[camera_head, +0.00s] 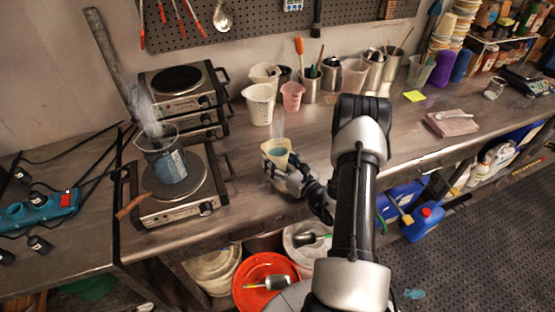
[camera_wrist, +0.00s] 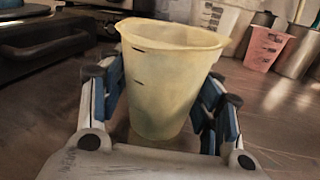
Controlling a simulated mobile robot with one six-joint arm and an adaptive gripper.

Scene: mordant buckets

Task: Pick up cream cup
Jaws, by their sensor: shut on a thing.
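The cream cup (camera_wrist: 165,85) stands upright between the blue-padded fingers of my gripper (camera_wrist: 165,100) in the wrist view. A finger presses on each side of it, and my gripper is shut on it. Dark marks show on its wall. In the head view the cream cup (camera_head: 278,150) sits in my gripper (camera_head: 284,172) close to the front of the workbench, right of the hot plate. Blue contents show inside it, with faint vapour above. I cannot tell whether its base touches the bench.
A steaming glass beaker (camera_head: 168,160) stands on the front hot plate (camera_head: 145,208) to the left. Stacked hot plates (camera_head: 180,100) are behind it. White measuring cups (camera_head: 259,104), a pink cup (camera_head: 292,96) and metal tool pots stand behind my gripper. Bench right of my arm is partly clear.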

